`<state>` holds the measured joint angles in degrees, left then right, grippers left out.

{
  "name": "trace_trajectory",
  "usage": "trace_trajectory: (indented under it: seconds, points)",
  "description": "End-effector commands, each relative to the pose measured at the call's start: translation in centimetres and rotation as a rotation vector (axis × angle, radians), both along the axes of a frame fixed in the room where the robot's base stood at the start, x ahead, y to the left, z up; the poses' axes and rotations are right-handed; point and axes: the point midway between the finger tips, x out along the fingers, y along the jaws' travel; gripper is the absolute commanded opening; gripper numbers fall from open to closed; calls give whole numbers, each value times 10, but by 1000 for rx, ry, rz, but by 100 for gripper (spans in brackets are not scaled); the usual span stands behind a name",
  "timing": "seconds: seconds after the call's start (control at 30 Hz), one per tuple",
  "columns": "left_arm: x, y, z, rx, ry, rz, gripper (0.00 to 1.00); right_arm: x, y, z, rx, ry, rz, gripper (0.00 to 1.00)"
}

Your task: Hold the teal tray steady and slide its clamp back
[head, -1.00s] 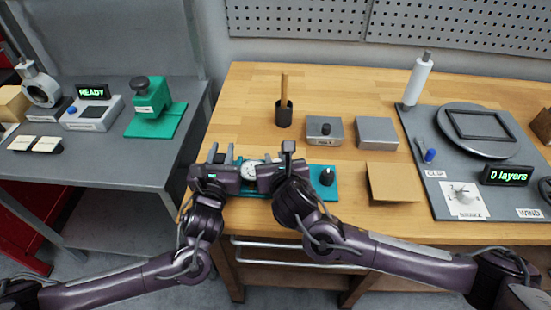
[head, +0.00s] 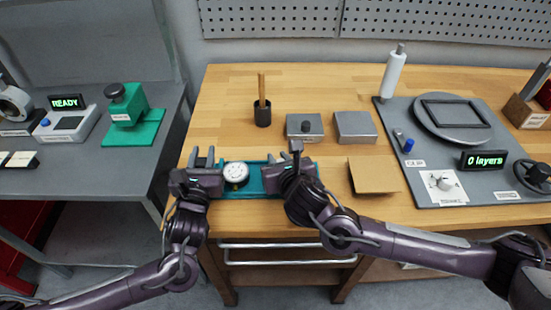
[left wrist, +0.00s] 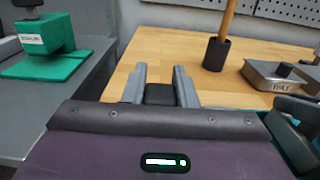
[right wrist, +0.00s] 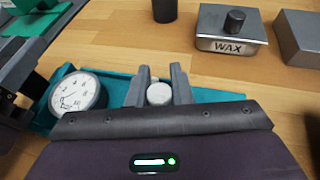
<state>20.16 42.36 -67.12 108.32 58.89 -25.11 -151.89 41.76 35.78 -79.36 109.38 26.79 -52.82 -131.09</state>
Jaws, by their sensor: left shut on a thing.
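The teal tray (head: 255,186) lies along the front of the wooden bench, with a round white dial gauge (head: 236,172) on it. My left gripper (head: 202,158) is at the tray's left end, shut on a dark block (left wrist: 159,94) between its fingers. My right gripper (head: 296,152) is over the tray's right part. In the right wrist view, a pale round-topped piece (right wrist: 158,94) sits between its fingers; I cannot tell whether they touch it. The gauge (right wrist: 77,94) is left of them there. The grippers hide much of the tray in the head view.
Behind stand a dark cup (head: 262,114) with a wooden handle, a WAX tin (head: 305,127) and a grey box (head: 355,127). A brown board (head: 374,175) lies right of the tray. A grey winding station (head: 430,185) fills the bench's right. A side table (head: 95,185) is left.

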Motion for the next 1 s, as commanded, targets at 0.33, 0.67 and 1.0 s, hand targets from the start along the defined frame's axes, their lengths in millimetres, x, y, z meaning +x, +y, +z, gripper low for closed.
trace_trajectory:
  seconds: [0.33, 0.67, 1.0]
  points:
    - [0, 1, -1, 2, 1, 2, 0, 0, 0, 0, 0, 0, -1, 41]
    - [0, 1, -1, 2, 1, 2, 0, -23, -6, 10, -1, -1, 2, 41]
    - [0, 0, -1, 1, 1, 1, 0, -85, -23, 36, 2, 2, 1, 41]
